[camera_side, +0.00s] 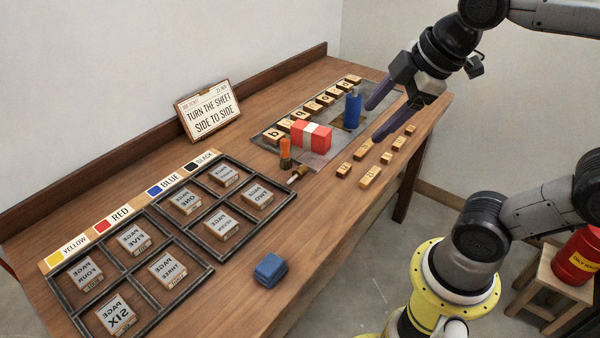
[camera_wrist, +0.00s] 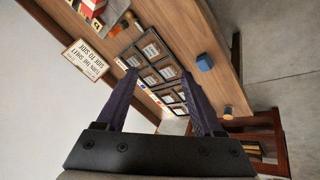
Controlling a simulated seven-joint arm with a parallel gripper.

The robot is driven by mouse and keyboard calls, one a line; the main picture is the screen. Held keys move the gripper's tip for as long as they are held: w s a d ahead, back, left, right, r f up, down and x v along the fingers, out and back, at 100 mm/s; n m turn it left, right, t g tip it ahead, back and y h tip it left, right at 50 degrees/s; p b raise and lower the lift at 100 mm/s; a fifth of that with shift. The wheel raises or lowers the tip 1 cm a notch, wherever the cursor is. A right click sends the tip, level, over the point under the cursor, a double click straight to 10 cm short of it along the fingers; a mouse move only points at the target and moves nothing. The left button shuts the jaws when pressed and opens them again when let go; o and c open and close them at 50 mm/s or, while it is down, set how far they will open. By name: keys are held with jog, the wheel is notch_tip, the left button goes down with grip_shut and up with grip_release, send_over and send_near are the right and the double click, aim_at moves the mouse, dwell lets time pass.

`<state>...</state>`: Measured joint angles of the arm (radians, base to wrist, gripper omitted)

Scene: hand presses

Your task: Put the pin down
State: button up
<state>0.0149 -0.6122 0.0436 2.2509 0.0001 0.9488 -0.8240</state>
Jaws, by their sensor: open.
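My gripper (camera_side: 374,121) is open, its two dark purple fingers apart above the right end of the table, with nothing visible between them. It also shows in the wrist view (camera_wrist: 159,74). I cannot tell for sure which thing is the pin. A blue upright cylinder (camera_side: 352,110) stands on the grey plate (camera_side: 318,160), just left of the fingers. An orange-topped upright piece with a dark middle (camera_side: 285,153) stands near the plate's front left. A small dark piece with a pale end (camera_side: 298,174) lies beside it.
A red block with a white band (camera_side: 311,136) and a row of letter blocks (camera_side: 312,106) sit on the plate. Several small wooden blocks (camera_side: 370,177) lie to the right. Divided frames with page blocks (camera_side: 205,265), a blue block (camera_side: 270,269) and a sign (camera_side: 208,110) stand left.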

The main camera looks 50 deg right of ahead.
jog(key=w+d+n+g, duration=0.1)
jog(key=w+d+n, duration=0.1)
jog(key=w+n, duration=0.65)
jog(key=g, duration=0.5)
send_over(298, 170)
jog(key=shift+n, duration=0.45)
jog(key=f, duration=2.5)
jog(key=shift+w+d+f, duration=0.1)
jog(key=shift+d+f, duration=0.1)
jog(key=shift+a+f, duration=0.15)
jog(key=shift+f, duration=2.8)
grip_shut()
